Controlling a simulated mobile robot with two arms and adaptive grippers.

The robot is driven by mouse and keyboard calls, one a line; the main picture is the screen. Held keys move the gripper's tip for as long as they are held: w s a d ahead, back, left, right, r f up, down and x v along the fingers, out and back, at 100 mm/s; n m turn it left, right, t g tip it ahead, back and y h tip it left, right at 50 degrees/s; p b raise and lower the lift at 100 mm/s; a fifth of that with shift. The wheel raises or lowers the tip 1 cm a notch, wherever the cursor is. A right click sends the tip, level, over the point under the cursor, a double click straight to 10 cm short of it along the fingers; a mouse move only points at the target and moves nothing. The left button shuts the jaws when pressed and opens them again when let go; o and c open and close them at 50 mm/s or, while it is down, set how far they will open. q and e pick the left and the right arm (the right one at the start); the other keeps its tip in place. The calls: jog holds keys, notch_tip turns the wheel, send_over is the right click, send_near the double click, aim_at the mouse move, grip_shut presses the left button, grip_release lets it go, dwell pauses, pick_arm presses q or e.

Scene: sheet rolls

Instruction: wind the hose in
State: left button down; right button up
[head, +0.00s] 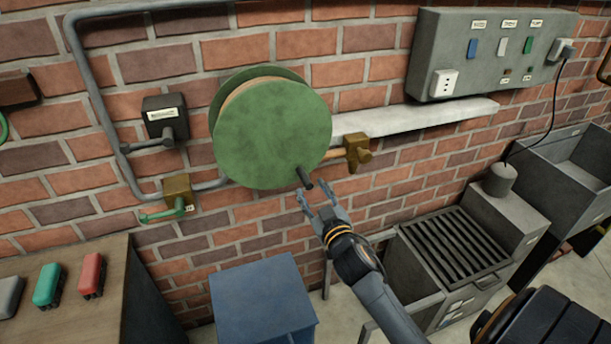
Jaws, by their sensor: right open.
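A green reel (270,135) is mounted on the brick wall, its round face toward me. A tan band shows at its upper rim between the two discs; I cannot tell how much hose is wound there. A short dark crank handle (304,178) sticks out low on the right of the face. A tan length (334,154) runs from behind the reel to a brass fitting (357,151) at the right. My right gripper (314,194) is open and empty, its fingertips just below the handle. I cannot tell whether they touch it. My left gripper is out of view.
A grey pipe with a green-levered valve (177,194) and a black switch box (166,118) are left of the reel. A pale shelf (415,118) and grey panel (490,55) are at right. A blue box (262,300) and a grated grey unit (455,245) stand below.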

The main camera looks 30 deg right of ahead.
aim_at(306, 180)
jog(key=x, duration=0.4)
jog(key=shift+a+r+p, duration=0.1)
jog(key=shift+r+p, duration=0.05)
jog(key=shift+p, duration=0.2)
jog(key=shift+w, duration=0.55)
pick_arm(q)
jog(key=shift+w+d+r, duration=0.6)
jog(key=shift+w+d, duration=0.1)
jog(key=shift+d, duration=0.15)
pick_arm(e)
jog(key=shift+w+d, duration=0.1)
jog(key=shift+d, duration=0.1)
jog(key=shift+c, duration=0.7)
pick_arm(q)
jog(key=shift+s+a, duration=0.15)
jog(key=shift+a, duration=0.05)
pick_arm(e)
grip_shut()
